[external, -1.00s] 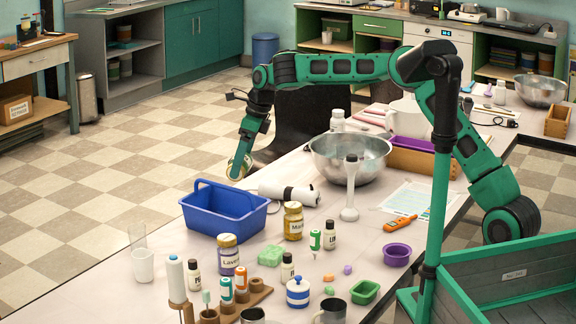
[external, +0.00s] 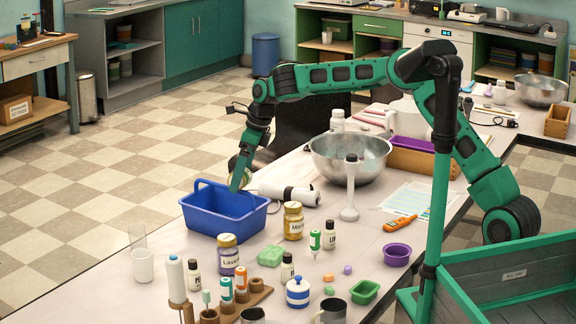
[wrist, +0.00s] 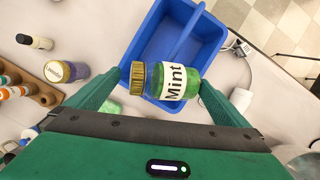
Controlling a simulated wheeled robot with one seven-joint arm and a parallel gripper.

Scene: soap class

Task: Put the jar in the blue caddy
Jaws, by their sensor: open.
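The jar (wrist: 172,81) labelled Mint has green contents and a gold lid. In the wrist view it lies sideways between my fingers, in front of the blue caddy (wrist: 157,33). My gripper (wrist: 160,80) is open, one finger by the lid and one by the base; whether they touch the jar I cannot tell. In the external view my gripper (external: 240,178) points down at the caddy's back side, near the raised handle. The caddy (external: 222,222) stands on the table's left edge. The jar is mostly hidden there by my fingers.
A purple Lavender jar (external: 228,255) and a yellow jar (external: 293,221) stand in front of and right of the caddy. A white appliance (external: 290,194) lies just behind it. A metal bowl (external: 349,160) is further right. Open floor lies left of the table.

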